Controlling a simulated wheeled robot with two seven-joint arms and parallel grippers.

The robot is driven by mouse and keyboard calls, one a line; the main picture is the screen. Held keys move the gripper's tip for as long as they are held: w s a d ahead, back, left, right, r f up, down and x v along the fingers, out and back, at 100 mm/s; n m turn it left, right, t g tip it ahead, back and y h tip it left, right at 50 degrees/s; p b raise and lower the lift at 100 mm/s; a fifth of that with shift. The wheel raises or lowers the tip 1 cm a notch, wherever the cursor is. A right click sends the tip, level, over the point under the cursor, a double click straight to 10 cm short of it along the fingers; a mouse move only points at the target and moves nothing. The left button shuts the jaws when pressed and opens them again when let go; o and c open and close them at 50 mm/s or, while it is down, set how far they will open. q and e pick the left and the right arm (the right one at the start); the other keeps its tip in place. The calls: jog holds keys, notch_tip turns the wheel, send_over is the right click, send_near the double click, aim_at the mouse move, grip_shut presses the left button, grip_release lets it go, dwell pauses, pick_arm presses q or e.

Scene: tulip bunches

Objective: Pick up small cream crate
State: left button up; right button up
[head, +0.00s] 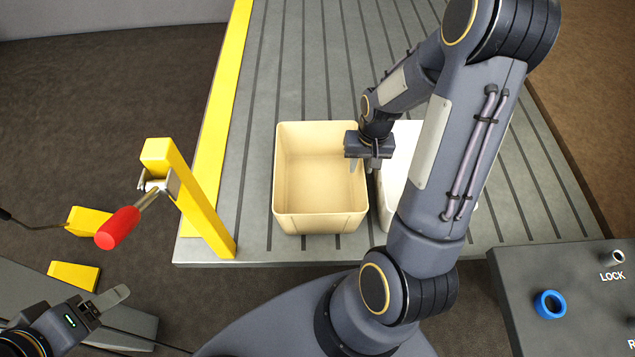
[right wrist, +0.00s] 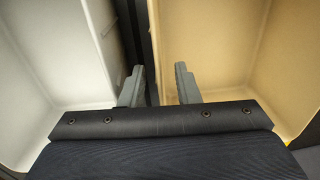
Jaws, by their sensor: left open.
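The small cream crate (head: 308,222) stands empty and upright on the grey slatted table, near its front edge. It also shows at the right of the right wrist view (right wrist: 235,50). My right gripper (head: 364,168) is over the crate's right wall, fingers pointing down. In the right wrist view my right gripper (right wrist: 159,70) is open, one finger on the crate's inner side and the other in the gap towards the white crate. Whether a finger touches the wall cannot be told. My left gripper (head: 112,299) is open and empty at the lower left, away from the table.
A white crate (head: 387,190) stands close on the right, partly hidden by my right arm. A yellow post (head: 190,200) with a red-handled clamp (head: 118,228) rises at the table's left corner. A panel with a blue ring button (head: 550,304) is at lower right. The table behind the crates is clear.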

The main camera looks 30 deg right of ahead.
notch_tip(320, 180, down, 2)
jog(key=shift+a, duration=0.1)
grip_shut()
dwell(1.5)
